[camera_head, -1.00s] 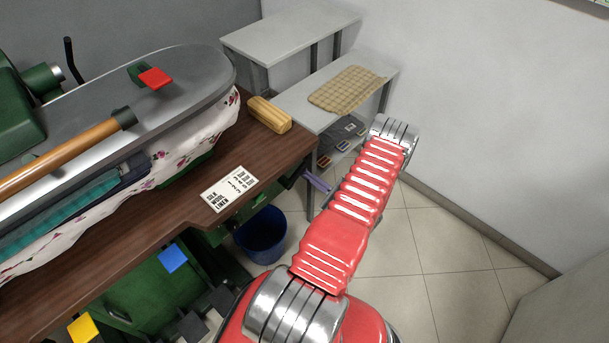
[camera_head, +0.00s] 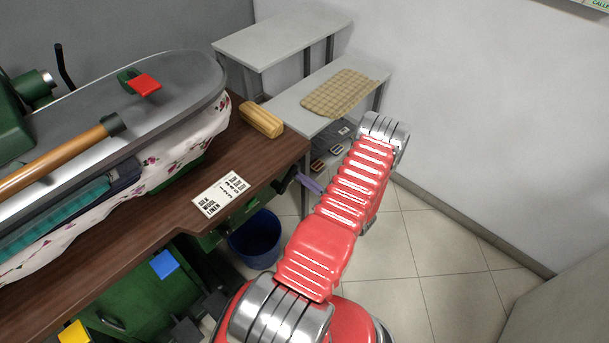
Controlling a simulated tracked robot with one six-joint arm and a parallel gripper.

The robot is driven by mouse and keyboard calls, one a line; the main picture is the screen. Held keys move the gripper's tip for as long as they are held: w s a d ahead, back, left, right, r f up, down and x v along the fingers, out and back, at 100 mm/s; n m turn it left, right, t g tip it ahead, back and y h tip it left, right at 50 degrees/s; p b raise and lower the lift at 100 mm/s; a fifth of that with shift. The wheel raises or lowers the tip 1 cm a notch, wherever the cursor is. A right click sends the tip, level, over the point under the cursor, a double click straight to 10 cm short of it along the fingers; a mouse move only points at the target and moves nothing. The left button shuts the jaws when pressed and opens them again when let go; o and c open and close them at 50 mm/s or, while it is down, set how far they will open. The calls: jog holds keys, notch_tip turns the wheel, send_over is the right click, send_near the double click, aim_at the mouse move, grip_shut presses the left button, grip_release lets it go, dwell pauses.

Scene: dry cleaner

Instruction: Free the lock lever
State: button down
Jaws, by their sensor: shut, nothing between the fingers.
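A red tab on a small green mount (camera_head: 144,86) sits on top of the grey press head (camera_head: 185,80) at the upper left. It may be the lock lever, but I cannot tell for sure. A wooden handle (camera_head: 60,155) with a dark end lies along the press's near side. My red ribbed arm rises from the bottom middle to a silver joint at the upper right. My gripper cannot be made out; the part beyond that joint is hidden behind the arm.
The brown worktop (camera_head: 150,215) holds a label card (camera_head: 221,193) and a yellowish block (camera_head: 261,121). A blue bucket (camera_head: 255,240) stands below. A grey shelf unit (camera_head: 300,95) with a checked cloth (camera_head: 342,93) stands behind. Tiled floor (camera_head: 400,300) is free on the right.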

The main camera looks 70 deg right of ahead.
dwell(0.3)
jog(key=s+a+f, duration=0.2)
jog(key=s+f, duration=0.1)
jog(key=s, duration=0.8)
jog(key=shift+a+f, duration=0.15)
jog(key=shift+f, duration=0.05)
dwell(0.8)
